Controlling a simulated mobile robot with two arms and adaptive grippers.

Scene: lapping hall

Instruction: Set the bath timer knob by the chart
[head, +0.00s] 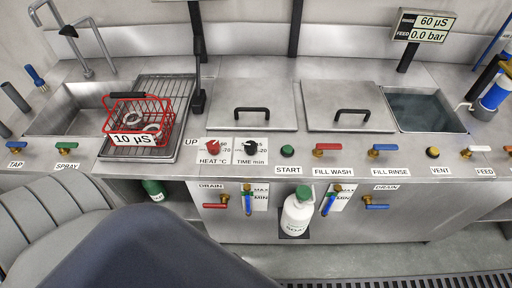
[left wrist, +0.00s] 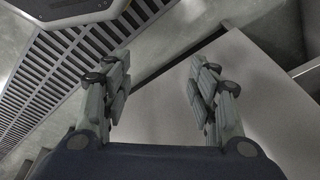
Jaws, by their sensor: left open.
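The bath timer knob (head: 250,147) is black and sits on the front panel of the steel counter, on a plate marked TIME min with small numbers around it. Its exact setting is too small to read. The red HEAT knob (head: 213,146) is just left of it. I cannot make out a chart for certain. My left gripper (left wrist: 160,88) shows in the left wrist view, open and empty, above a floor grate and a plain grey panel. It is apart from the knob. Neither gripper shows in the head view.
A red wire basket (head: 138,122) tagged 10 µS stands on the drainboard (head: 178,88). Two lidded baths, one lid (head: 252,104) by the other (head: 345,106), fill the middle. START (head: 288,151) and the FILL WASH valve (head: 326,149) lie right of the knob. A white bottle (head: 297,212) stands below.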

